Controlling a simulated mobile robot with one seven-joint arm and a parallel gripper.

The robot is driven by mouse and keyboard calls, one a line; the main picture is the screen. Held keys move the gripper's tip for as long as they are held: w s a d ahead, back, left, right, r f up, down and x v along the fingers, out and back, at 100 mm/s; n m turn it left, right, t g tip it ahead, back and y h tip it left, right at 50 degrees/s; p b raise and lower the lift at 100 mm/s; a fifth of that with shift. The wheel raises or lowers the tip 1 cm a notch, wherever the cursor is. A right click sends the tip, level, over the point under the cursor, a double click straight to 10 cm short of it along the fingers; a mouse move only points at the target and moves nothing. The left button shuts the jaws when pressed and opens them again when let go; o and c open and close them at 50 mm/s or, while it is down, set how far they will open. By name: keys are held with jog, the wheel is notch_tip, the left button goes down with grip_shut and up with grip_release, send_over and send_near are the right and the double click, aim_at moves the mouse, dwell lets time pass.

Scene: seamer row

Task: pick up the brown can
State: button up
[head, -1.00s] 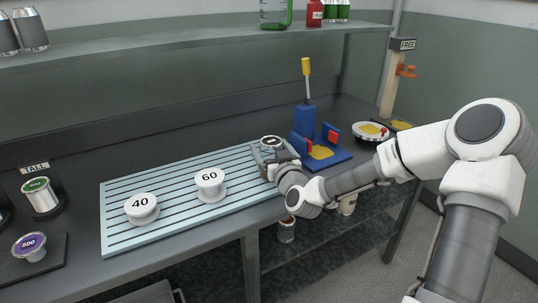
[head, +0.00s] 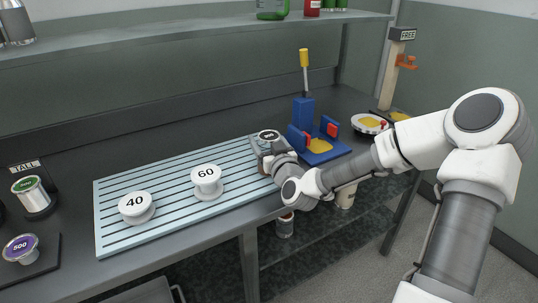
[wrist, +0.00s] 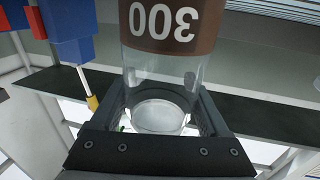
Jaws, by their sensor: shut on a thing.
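The brown can (wrist: 165,25) has a brown band marked 300, upside down in the wrist view, and a clear body. My gripper (wrist: 160,108) is shut around the clear part, one finger on each side. In the head view the can's round lid (head: 268,135) shows just above my gripper (head: 272,156), at the right end of the ribbed light-blue mat (head: 160,232). My gripper hides most of the can's side there. I cannot tell whether its base touches the mat.
White-topped cans marked 40 (head: 135,206) and 60 (head: 206,180) stand on the mat to the left. A blue device with a yellow-tipped lever (head: 303,112) stands close on the right. A shelf (head: 190,42) runs above the bench. More cans (head: 31,194) stand at far left.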

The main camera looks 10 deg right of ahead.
jog(key=shift+c, duration=1.2)
jog(key=shift+r, duration=0.15)
